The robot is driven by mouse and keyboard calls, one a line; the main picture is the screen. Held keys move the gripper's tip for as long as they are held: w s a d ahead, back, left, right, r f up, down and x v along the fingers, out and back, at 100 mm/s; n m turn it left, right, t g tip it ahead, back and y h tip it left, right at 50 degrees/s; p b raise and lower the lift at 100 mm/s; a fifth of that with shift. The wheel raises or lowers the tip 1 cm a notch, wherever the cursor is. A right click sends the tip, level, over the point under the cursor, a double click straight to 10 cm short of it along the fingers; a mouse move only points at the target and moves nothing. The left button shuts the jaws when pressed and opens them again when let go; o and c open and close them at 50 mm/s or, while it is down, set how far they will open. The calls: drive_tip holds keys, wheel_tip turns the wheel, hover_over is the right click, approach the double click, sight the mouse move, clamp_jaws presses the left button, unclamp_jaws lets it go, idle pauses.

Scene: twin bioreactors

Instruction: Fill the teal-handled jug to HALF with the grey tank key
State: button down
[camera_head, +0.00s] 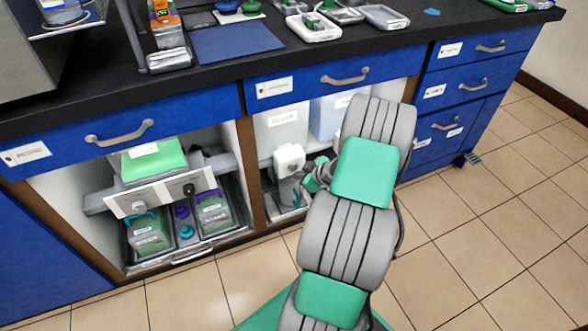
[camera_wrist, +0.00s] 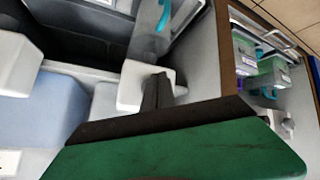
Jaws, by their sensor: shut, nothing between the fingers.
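The grey tank (camera_head: 280,125) stands in the right open bay beside a bluish tank (camera_head: 330,115). A white tap block (camera_head: 288,160) is at its front; it also shows in the wrist view (camera_wrist: 133,85). The grey tank key cannot be made out clearly. Below the block, a clear jug with a teal handle (camera_wrist: 164,16) shows partly in the wrist view; its liquid level cannot be read. My gripper (camera_head: 310,180) is at the block's front, partly hidden by my arm. In the wrist view its dark fingers (camera_wrist: 157,91) are together, empty, pointing at the block.
The left bay holds a green tank (camera_head: 152,160), a panel with two knobs (camera_head: 165,194), and two jugs, one teal-handled (camera_head: 150,238) and one purple-handled (camera_head: 213,213). A wooden divider (camera_head: 250,170) separates the bays. The tiled floor (camera_head: 470,230) on the right is clear.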

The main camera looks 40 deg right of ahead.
drive_tip(key=shift+w+d, duration=0.15)
drive_tip(key=shift+w, duration=0.25)
drive_tip(key=shift+w+d+b, duration=0.1)
drive_tip(key=shift+w+b, duration=0.35)
drive_tip(key=shift+w, duration=0.05)
idle(7.1)
